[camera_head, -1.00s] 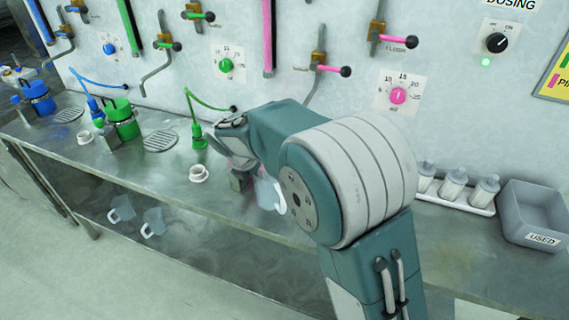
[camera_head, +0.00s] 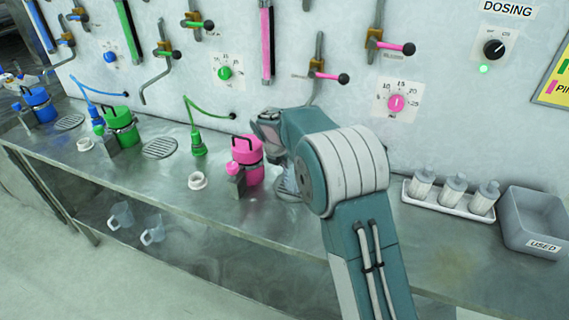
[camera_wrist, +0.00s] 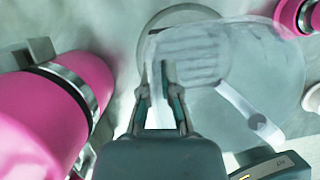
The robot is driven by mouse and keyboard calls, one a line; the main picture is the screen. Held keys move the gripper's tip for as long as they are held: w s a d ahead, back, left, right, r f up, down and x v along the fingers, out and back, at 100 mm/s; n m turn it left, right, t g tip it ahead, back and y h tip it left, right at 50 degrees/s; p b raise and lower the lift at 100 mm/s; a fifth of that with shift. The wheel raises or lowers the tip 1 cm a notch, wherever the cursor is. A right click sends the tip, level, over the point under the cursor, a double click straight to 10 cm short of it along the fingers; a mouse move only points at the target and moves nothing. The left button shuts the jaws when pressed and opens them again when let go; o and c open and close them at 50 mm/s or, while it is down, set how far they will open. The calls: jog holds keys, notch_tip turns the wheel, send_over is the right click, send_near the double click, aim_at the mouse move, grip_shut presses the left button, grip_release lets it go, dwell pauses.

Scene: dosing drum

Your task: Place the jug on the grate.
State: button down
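The clear jug (camera_wrist: 222,100) with its pale handle (camera_wrist: 250,112) shows at the upper right of the wrist view. The slatted grate (camera_wrist: 190,52) shows through or beside it, and the jug overlaps the grate; I cannot tell exactly how it is seated. In the head view the jug (camera_head: 287,186) is mostly hidden behind my arm, right of the pink drum. My gripper (camera_wrist: 157,80) has a gap between its fingertips, left of the handle and clear of it. In the head view my gripper (camera_head: 265,132) is above the pink drum's right side.
The pink drum (camera_head: 247,160) stands close on the left. A white ring-shaped cup (camera_head: 197,181) and a green nozzle (camera_head: 198,145) are further left. A bottle tray (camera_head: 449,200) and a grey USED bin (camera_head: 534,222) stand to the right. Two jugs (camera_head: 121,215) sit on the lower shelf.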

jog(key=shift+a+f, duration=0.1)
jog(key=shift+a, duration=0.2)
jog(key=c, duration=0.8)
grip_release()
jog(key=shift+d, duration=0.2)
jog(key=v, duration=1.2)
